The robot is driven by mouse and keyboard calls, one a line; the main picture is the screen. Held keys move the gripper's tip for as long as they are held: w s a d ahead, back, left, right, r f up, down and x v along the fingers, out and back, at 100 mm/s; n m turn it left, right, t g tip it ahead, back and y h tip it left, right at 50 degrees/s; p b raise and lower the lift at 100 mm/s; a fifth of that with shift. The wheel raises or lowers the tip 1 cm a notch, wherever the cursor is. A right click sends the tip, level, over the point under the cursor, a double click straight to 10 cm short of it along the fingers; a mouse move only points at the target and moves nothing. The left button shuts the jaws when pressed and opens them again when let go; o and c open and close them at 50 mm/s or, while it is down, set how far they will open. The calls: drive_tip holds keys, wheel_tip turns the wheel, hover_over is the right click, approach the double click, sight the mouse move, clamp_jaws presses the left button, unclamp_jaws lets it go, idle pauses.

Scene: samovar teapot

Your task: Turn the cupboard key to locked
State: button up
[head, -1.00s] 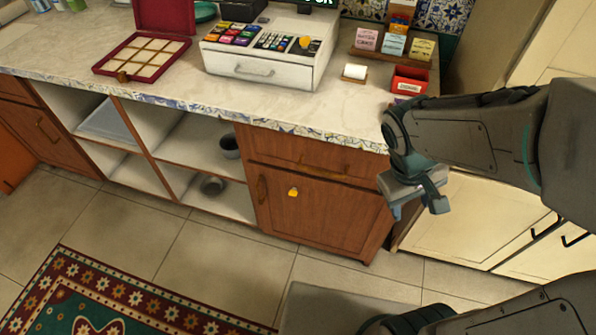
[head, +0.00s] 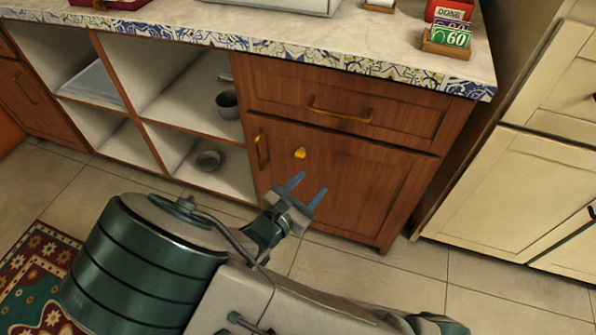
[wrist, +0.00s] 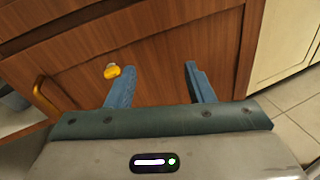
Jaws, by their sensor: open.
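The cupboard key (head: 300,153) is a small yellow knob-like piece on the wooden cupboard door (head: 355,190), near the door's upper left. In the wrist view the key (wrist: 112,71) shows just beyond and left of the tip of my left finger. My gripper (head: 308,186) is open and empty, with two blue fingers pointing at the door a little below the key. In the wrist view my gripper (wrist: 158,72) has the bare door panel between its fingers. I cannot tell whether the fingertips touch the door.
A brass door handle (head: 262,151) stands left of the key, and a drawer handle (head: 340,111) is above it. Open shelves with grey cups (head: 228,104) are at the left. A cream cabinet (head: 515,190) is at the right. The tiled countertop edge (head: 340,60) overhangs the drawer.

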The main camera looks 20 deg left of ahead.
sight(299, 157)
drive_tip(key=s+a+f+n+t+y+b, duration=0.2)
drive_tip(key=a+f+n+t+y, duration=0.15)
drive_tip(key=a+n, duration=0.2)
drive_tip(key=shift+g+y, duration=0.45)
drive_tip(key=shift+y, duration=0.2)
drive_tip(key=w+b, duration=0.5)
drive_tip(key=w, duration=0.8)
drive_tip(key=shift+w+d+f, duration=0.1)
drive_tip(key=shift+w+f, duration=0.05)
drive_tip(key=shift+w, duration=0.05)
drive_tip(key=c, duration=1)
